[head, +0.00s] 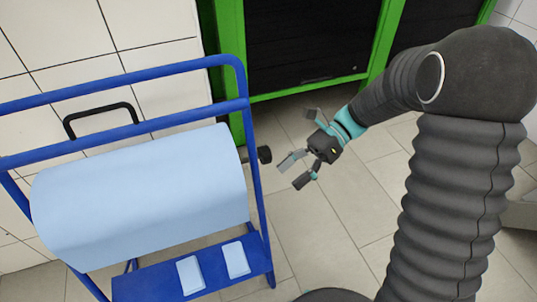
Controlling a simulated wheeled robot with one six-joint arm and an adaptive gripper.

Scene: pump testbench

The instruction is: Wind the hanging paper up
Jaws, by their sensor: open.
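A large light-blue paper roll (140,195) sits in a blue tubular stand at the left of the head view. I cannot clearly make out a separate hanging length; the paper's lower edge ends above the stand's shelf. A dark round knob (264,155) sticks out at the right end of the roll, just outside the stand's upright. My gripper (296,172) is open and empty, a little to the right of the knob and apart from it. Its fingers point left and down towards the stand.
The blue stand (243,85) has a low shelf (150,287) with two light-blue pads (236,259) on it. A black handle (100,108) shows behind the roll. A green-framed dark cabinet (305,90) stands at the back. Tiled floor (345,205) is clear right of the stand.

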